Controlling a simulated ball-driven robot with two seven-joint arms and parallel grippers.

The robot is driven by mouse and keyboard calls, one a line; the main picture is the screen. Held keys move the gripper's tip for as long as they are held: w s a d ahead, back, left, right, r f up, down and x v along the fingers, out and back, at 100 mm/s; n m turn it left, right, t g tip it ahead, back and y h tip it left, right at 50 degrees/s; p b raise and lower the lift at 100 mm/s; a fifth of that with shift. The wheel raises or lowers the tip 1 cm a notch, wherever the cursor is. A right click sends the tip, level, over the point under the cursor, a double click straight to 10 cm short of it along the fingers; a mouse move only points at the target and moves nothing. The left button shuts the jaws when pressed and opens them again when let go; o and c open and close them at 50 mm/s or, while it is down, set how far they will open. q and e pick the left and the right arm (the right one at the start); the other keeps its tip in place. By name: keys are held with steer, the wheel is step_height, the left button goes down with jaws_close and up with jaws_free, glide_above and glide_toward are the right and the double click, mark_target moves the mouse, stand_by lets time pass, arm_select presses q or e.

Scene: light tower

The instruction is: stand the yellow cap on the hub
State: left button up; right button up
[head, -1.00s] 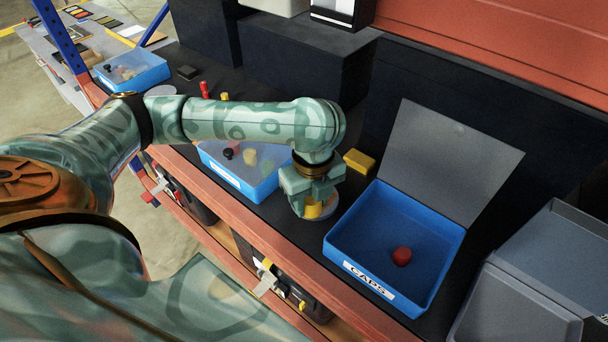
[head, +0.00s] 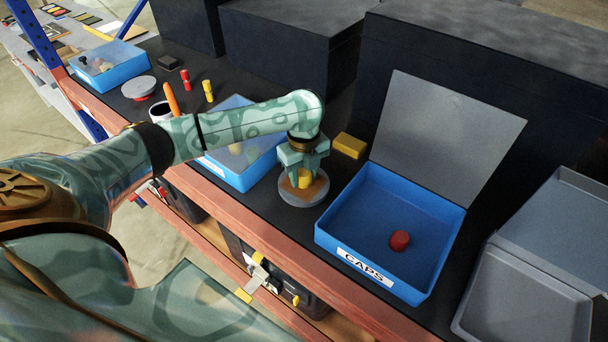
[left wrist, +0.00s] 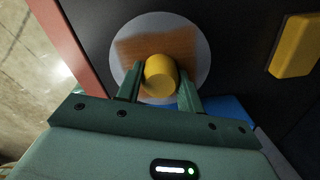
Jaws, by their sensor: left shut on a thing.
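The yellow cap (head: 304,178) is between the fingers of my left gripper (head: 302,172), which is shut on it. It also shows in the left wrist view (left wrist: 160,76), between both fingertips. Below it is a round grey disc (head: 290,199) with a brown patch on top, which looks like the hub; it also shows in the left wrist view (left wrist: 196,50). The cap is over the disc, nearer its front edge in the wrist view. I cannot tell whether cap and disc touch. My right gripper is not in view.
A blue CAPS box (head: 340,247) with a raised grey lid and a red cap (head: 399,240) stands right of the disc. A yellow block (head: 349,146) lies behind it. Another blue box (head: 232,179) is close on the left. The red shelf edge (head: 262,231) runs along the front.

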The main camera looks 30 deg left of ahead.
mark_target(304, 172)
arm_select(q)
steer(key=shift+r, duration=0.1)
steer(key=o, duration=1)
step_height(304, 172, up, 12)
steer(key=p, duration=0.3)
steer(key=shift+p, duration=0.4)
